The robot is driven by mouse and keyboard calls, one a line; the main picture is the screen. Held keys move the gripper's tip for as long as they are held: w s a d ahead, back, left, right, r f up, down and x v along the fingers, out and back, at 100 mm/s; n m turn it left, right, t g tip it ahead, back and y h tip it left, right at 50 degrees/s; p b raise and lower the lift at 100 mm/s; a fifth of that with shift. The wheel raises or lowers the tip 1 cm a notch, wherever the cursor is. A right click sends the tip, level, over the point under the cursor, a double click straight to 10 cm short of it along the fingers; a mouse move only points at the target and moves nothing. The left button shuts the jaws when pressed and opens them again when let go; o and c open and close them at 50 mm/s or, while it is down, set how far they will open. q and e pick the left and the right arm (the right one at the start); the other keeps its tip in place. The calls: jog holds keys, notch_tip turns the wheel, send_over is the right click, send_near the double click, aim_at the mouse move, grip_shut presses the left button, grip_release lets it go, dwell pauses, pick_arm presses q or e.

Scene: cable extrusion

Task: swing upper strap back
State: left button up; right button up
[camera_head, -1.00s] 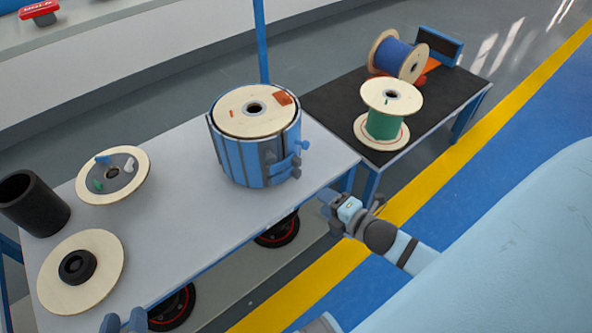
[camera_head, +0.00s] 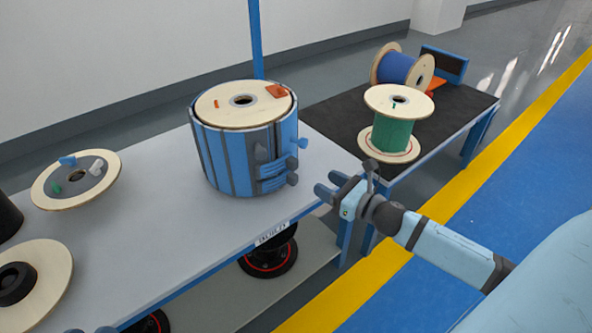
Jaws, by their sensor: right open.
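A drum wrapped in blue and grey slats (camera_head: 228,160) stands upright on the grey table, with a wooden disc (camera_head: 240,104) on top. Blue straps with grey latches (camera_head: 275,172) sit on its right front side, the upper strap (camera_head: 282,145) ending in a blue knob that sticks out to the right. My right gripper (camera_head: 329,190) is open and empty, right of and a little below the latches, apart from them. Its fingers point left toward the drum. My left gripper is not clearly visible; only small blue-grey tips (camera_head: 92,330) show at the bottom edge.
The grey table (camera_head: 200,240) also holds a flat wooden reel with small coloured parts (camera_head: 77,178) and a wooden disc with a black hub (camera_head: 35,285). A dark table (camera_head: 335,115) behind right bears green (camera_head: 391,135) and blue (camera_head: 398,69) spools. The table top between them and the drum is clear.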

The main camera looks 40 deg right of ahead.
aim_at(296, 167)
pick_arm(q)
notch_tip(296, 167, down, 3)
jog(key=shift+w+d+f+g+b, duration=0.1)
jog(key=shift+d+f+g+b, duration=0.05)
jog(key=shift+g+b, duration=0.7)
pick_arm(e)
jog(key=x, duration=1)
jog(key=shift+w, duration=0.25)
jog(key=shift+f, duration=0.1)
jog(key=shift+c, duration=0.5)
grip_shut()
